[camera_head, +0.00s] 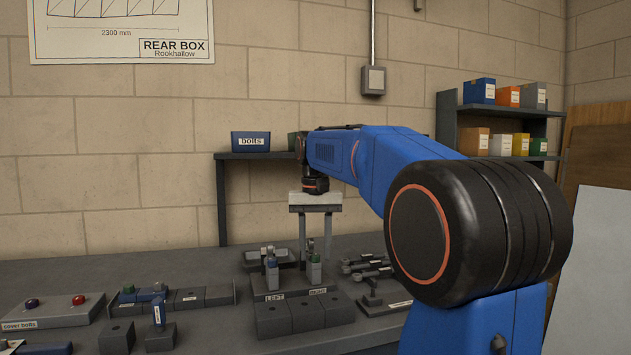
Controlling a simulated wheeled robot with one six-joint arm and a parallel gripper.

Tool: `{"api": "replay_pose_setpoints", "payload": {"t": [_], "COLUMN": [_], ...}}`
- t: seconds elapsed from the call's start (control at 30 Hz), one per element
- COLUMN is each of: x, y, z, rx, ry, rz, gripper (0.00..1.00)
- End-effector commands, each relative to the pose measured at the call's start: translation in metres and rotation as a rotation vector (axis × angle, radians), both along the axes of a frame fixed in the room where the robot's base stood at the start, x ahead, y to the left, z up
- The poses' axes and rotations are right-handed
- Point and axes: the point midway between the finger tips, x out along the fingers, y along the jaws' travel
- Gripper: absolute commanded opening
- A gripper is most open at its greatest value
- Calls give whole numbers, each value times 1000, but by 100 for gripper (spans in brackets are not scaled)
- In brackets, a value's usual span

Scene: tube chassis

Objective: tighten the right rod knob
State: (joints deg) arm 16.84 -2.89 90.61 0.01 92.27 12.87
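A dark base on the bench carries two upright grey rod holders, with labels reading LEFT and RIGHT. The right holder (314,272) has a green part near its top. The left holder (271,275) has a blue-grey part near its top. Which small part is the right rod knob is too small to tell. My gripper (315,247) points straight down over the right holder, its two pale fingers apart. The fingertips are around or just behind the holder's top. Whether they touch it I cannot tell.
Dark blocks (288,318) stand in front of the holders. A tray (268,259) is behind, and several wrenches (366,266) lie to the right. A bolts bin (250,141) sits on the back shelf.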

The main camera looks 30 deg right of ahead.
Motion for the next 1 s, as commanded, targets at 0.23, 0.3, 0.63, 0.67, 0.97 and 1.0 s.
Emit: {"api": "replay_pose_setpoints", "payload": {"t": [0.23, 0.3, 0.63, 0.67, 0.97, 1.0], "x": [0, 0, 1, 1, 1, 1], "y": [0, 0, -1, -1, -1, -1], "z": [0, 0, 9, 14, 63, 69], "rx": [0, 0, -2, -2, -1, -1], "ry": [0, 0, -3, -3, -1, -2], "rz": [206, 265, 504, 502, 499, 499], "gripper": [37, 37, 37, 37, 37, 37]}}
